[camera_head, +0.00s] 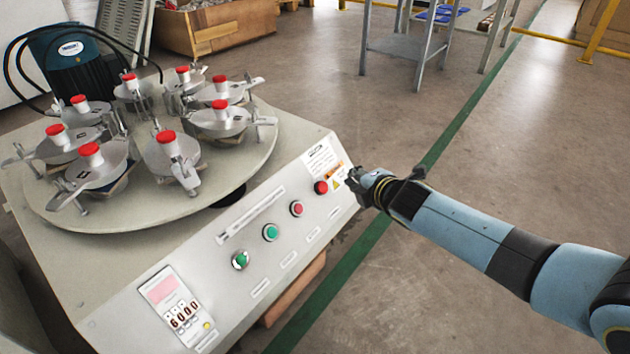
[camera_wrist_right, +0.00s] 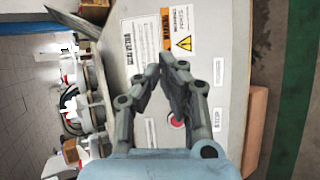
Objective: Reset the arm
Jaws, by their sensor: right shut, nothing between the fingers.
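My blue and black right arm comes in from the right in the head view. Its gripper (camera_head: 357,180) is at the right edge of the tile testing machine's sloping control panel (camera_head: 290,225), close to a red button (camera_head: 320,187). In the right wrist view the gripper (camera_wrist_right: 167,62) is shut and empty, with its fingertips in front of the panel's warning labels (camera_wrist_right: 180,35). A red button (camera_wrist_right: 177,123) shows between the finger links. Whether the fingers touch the panel I cannot tell. My left gripper is not in view.
The machine's round turntable (camera_head: 215,190) carries several metal clamps with red knobs. The panel also has another red button (camera_head: 296,208), green buttons (camera_head: 270,232) and a display (camera_head: 163,290). A metal stand (camera_head: 400,45) is behind. The floor around my right arm is clear.

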